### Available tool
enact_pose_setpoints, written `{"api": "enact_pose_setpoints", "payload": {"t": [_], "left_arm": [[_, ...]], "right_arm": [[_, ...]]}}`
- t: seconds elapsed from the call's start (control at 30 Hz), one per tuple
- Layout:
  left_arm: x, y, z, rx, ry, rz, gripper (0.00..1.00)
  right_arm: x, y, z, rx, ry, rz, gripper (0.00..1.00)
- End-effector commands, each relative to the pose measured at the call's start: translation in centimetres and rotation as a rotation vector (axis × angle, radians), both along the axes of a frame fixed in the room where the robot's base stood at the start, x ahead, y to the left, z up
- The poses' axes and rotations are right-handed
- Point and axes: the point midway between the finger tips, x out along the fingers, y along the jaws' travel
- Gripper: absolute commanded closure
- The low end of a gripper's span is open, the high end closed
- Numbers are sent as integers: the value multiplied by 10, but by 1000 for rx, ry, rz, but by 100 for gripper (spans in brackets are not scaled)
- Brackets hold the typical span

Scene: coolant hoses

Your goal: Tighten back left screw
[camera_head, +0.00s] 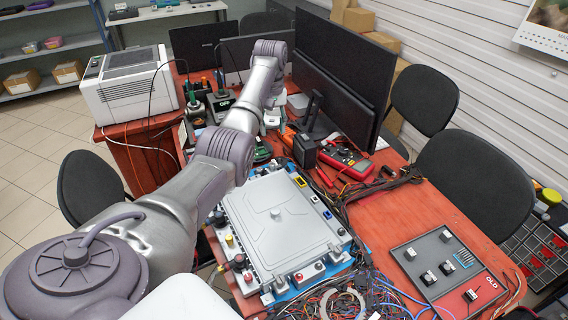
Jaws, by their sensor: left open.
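A grey metal unit with a ribbed lid (285,222) lies on the red table, with small coloured connectors and caps along its edges. The lid has a round knob in its middle. Its back left corner is partly covered by my left arm, and I cannot make out the back left screw. My left arm reaches over the unit from the lower left. My left gripper (273,117) hangs down beyond the unit's far edge, among items at the back of the table. It is small and partly covered, open, with nothing seen in it. My right gripper does not show.
A tangle of wires (345,295) lies in front of the unit. A grey panel marked OLD (447,262) lies to the right. A red multimeter (345,161) and black monitors (343,75) stand behind. A white box device (128,84) stands back left. Chairs surround the table.

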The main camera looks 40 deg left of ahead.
Motion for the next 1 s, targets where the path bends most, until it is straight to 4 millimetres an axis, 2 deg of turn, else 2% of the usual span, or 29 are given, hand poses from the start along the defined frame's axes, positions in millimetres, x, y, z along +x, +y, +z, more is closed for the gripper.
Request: {"api": "enact_pose_setpoints", "payload": {"t": [0.13,0.23,0.6,0.73,1.0], "left_arm": [[0,1,-7,-3,1,4,54],[-1,1,-20,-3,4,4,54],[-2,0,-99,-3,4,3,54],[-2,0,-120,-4,2,3,54],[-2,0,-137,-1,0,2,54]], "right_arm": [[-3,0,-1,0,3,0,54],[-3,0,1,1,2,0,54],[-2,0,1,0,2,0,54],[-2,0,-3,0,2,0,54],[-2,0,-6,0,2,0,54]]}}
